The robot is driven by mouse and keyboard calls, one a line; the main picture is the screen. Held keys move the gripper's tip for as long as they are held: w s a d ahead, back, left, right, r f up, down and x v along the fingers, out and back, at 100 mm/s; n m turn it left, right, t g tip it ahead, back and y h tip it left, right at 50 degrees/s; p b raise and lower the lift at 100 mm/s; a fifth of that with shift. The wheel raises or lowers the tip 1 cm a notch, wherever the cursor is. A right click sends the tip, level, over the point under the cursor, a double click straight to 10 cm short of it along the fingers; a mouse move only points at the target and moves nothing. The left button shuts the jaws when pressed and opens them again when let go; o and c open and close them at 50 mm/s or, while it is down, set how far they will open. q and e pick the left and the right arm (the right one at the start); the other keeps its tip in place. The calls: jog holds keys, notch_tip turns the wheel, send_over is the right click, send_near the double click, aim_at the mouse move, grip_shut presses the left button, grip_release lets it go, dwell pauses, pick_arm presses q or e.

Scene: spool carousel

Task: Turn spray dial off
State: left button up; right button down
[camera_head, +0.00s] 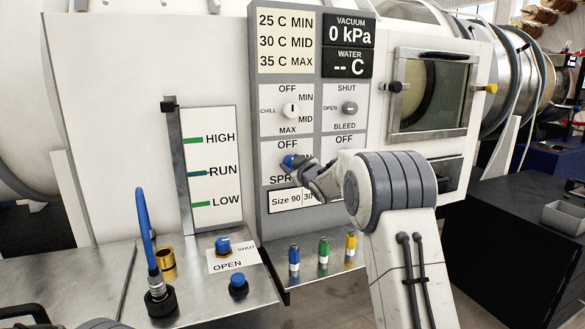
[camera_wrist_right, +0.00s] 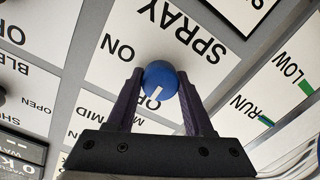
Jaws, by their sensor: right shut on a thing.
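The blue spray dial (camera_head: 289,161) is on the grey control panel, between an OFF label above and a partly covered SPRAY label below. My right gripper (camera_head: 297,163) reaches in from the right and is shut on the dial. In the right wrist view the dial (camera_wrist_right: 161,76) sits between the two dark fingers of the gripper (camera_wrist_right: 160,84). Its white mark points down in that picture, away from the SPRAY lettering; ON lettering is at its upper left.
Blue, green and yellow plugs (camera_head: 323,251) stand on the metal shelf below. A blue shut/open knob (camera_head: 223,245) and a blue lever (camera_head: 147,230) stand to the left.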

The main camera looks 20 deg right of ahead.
dwell(0.4)
jog(key=shift+c, duration=1.4)
grip_release()
jog(key=shift+s, duration=0.1)
jog(key=s+b, duration=0.1)
jog(key=s, duration=0.9)
jog(key=shift+d+r+b, duration=0.15)
jog(key=shift+r+b, duration=0.15)
jog(key=shift+r, duration=0.05)
jog(key=shift+s, duration=0.1)
